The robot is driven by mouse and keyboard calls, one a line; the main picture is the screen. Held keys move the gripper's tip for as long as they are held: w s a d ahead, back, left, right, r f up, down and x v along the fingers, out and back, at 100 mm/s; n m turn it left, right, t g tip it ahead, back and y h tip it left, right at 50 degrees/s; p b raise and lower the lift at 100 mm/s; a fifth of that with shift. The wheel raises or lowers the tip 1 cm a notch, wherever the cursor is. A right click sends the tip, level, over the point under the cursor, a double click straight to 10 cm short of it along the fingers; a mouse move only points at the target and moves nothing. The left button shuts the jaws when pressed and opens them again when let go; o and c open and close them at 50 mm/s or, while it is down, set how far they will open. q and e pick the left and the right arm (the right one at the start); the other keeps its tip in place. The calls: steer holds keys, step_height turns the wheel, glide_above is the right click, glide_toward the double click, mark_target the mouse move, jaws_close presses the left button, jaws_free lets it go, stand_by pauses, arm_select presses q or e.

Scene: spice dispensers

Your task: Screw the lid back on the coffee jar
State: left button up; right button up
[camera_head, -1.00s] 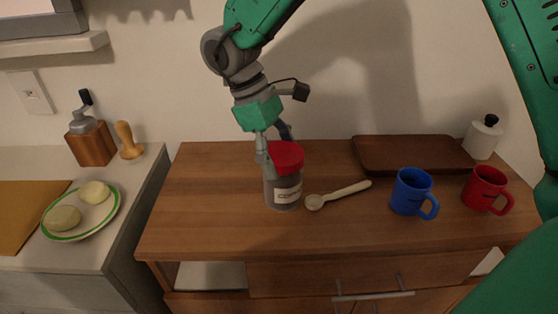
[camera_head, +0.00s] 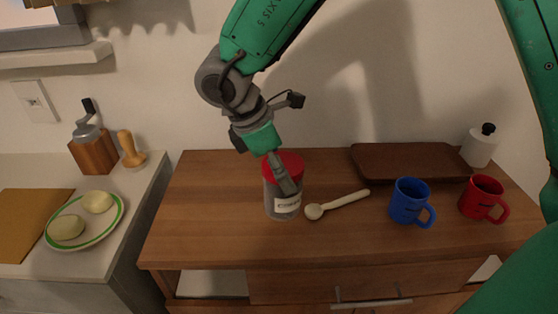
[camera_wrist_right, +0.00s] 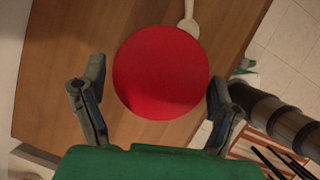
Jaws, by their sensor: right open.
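The coffee jar (camera_head: 271,204) is a clear, greyish jar with a white label, standing upright on the wooden cabinet. Its red lid (camera_head: 291,160) sits on top of the jar; how tightly it is seated cannot be told. My right gripper (camera_head: 284,181) is over the jar, with a finger in front of the lid and jar side. In the right wrist view the round red lid (camera_wrist_right: 160,72) lies between the two spread fingers of the right gripper (camera_wrist_right: 148,93), with gaps on both sides. My left gripper is not in view.
A wooden spoon (camera_head: 338,204) lies just right of the jar. A blue mug (camera_head: 408,200), a red mug (camera_head: 481,196), a dark wooden tray (camera_head: 410,160) and a white bottle (camera_head: 480,147) stand further right. The cabinet top (camera_head: 205,215) left of the jar is clear.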

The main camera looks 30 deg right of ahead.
steer(key=n+t, duration=0.1)
steer(key=n, duration=0.2)
steer(key=n+t, duration=0.1)
steer(key=n, duration=0.2)
steer(key=shift+s+f, duration=0.1)
steer(key=shift+s, duration=0.05)
steer(key=n+t, duration=0.1)
steer(key=n, duration=0.2)
steer(key=shift+s+n+t+y, duration=0.2)
steer(key=shift+n+t+y, duration=0.1)
steer(key=shift+t, duration=0.1)
steer(key=n+y, duration=0.1)
steer(key=n, duration=0.2)
steer(key=shift+d+t, duration=0.15)
steer(key=shift+t, duration=0.25)
steer(key=n, duration=0.2)
steer(key=n+y, duration=0.1)
steer(key=n, duration=0.1)
steer(key=shift+r+t+y, duration=0.2)
steer(key=shift+t+y, duration=0.1)
steer(key=shift+s+d+n+p, duration=0.1)
steer(key=shift+n+p, duration=0.4)
steer(key=shift+n, duration=0.4)
steer(key=shift+d+f+n+y, duration=0.2)
steer(key=shift+n+y, duration=0.2)
steer(key=shift+n, duration=0.1)
steer(key=shift+a, duration=0.15)
steer(key=c, duration=1.4)
